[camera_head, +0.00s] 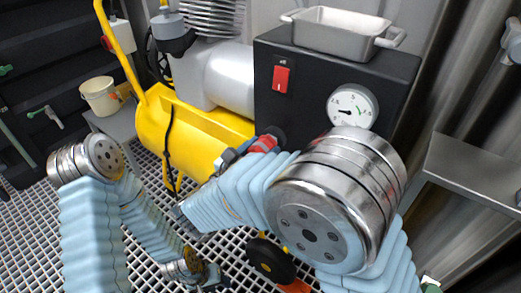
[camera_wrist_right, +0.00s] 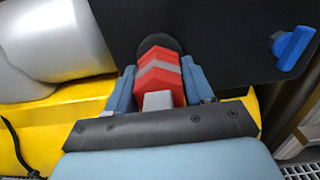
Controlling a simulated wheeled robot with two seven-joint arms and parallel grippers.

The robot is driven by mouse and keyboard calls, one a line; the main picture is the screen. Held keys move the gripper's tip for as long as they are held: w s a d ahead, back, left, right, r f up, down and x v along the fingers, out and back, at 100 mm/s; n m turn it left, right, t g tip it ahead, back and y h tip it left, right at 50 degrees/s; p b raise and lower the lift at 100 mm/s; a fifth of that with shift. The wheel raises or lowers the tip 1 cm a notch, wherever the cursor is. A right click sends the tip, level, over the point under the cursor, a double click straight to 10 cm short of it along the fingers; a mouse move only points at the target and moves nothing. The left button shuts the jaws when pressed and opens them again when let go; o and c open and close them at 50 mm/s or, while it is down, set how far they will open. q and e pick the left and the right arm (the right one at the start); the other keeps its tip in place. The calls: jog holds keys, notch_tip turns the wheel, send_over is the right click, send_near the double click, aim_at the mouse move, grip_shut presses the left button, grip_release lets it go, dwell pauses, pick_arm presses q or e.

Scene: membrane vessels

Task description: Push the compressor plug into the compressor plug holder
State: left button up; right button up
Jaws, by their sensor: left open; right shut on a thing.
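The compressor plug (camera_wrist_right: 160,82) is red with a grey band and a light grey end. My right gripper (camera_wrist_right: 158,88) is shut on it, with one blue finger on each side. The plug also shows as a red piece in the head view (camera_head: 263,144), by my right gripper (camera_head: 245,152). The dark round compressor plug holder (camera_wrist_right: 157,44) is on the black panel directly beyond the plug's far end. It is partly hidden by the plug, and I cannot tell how far the plug is in. My left gripper (camera_head: 213,279) is empty, low at the bottom edge, away from the plug.
The black compressor panel (camera_head: 311,92) carries a red switch (camera_head: 281,79), a gauge (camera_head: 352,105) and a metal tray (camera_head: 341,33) on top. A blue valve handle (camera_wrist_right: 293,47) sticks out at right. A yellow frame (camera_head: 187,140) stands left of the panel. A white bucket (camera_head: 100,97) is far left.

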pick_arm(q)
jog(key=shift+r, duration=0.15)
pick_arm(e)
jog(key=shift+w+d, duration=0.35)
jog(key=shift+w, duration=0.1)
jog(key=o, duration=1.5)
pick_arm(q)
jog(key=shift+d, duration=0.15)
